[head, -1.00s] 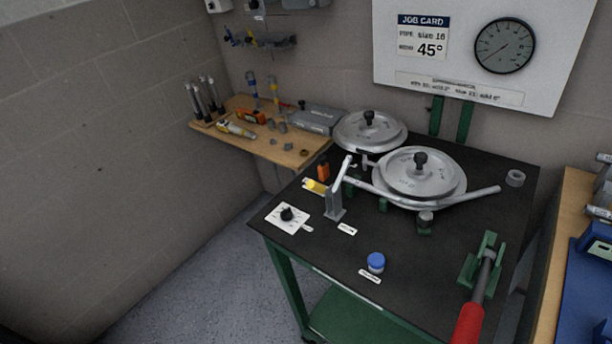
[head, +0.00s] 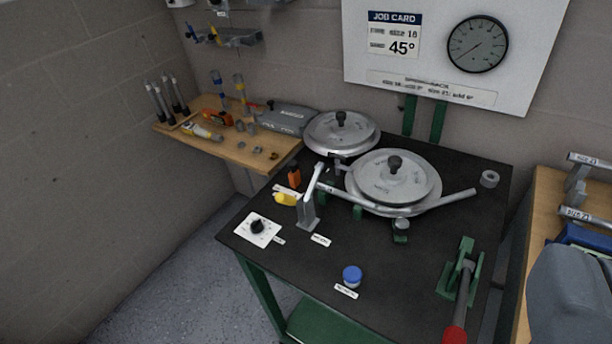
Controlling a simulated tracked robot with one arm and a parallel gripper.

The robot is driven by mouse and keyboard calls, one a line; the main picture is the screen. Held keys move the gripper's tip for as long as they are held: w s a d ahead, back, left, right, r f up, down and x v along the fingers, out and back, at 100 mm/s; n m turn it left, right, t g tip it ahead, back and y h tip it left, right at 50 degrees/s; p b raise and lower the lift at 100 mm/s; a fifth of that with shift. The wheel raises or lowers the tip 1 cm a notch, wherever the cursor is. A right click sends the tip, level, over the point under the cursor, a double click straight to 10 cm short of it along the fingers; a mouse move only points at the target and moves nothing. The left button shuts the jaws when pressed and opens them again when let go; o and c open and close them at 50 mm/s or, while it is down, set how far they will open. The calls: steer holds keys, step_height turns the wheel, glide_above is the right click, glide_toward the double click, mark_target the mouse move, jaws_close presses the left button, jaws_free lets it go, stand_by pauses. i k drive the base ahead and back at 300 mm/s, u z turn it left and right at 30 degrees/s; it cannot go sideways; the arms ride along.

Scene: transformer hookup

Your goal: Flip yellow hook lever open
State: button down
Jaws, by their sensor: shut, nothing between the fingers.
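The yellow hook lever (head: 284,198) is small in the head view, on the left part of the black bench top. It points left from beside a grey upright bracket (head: 307,212), with a pale bar slanting up above the bracket. A pipe (head: 450,202) runs from near the bracket past the front of a round metal former (head: 393,182). The lever's exact pivot is too small to make out. My gripper's fingers do not show, and nothing is touching the lever.
A grey rounded shape, probably part of my arm, fills the lower right. The black bench (head: 270,245) also carries a dial plate (head: 258,229), blue knob (head: 352,276), orange item (head: 294,175) and red-handled lever (head: 455,335). A wooden shelf (head: 235,150) with tools is behind left.

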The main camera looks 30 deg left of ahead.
mark_target(283, 198)
steer(key=i, duration=0.85)
steer(key=z, duration=0.05)
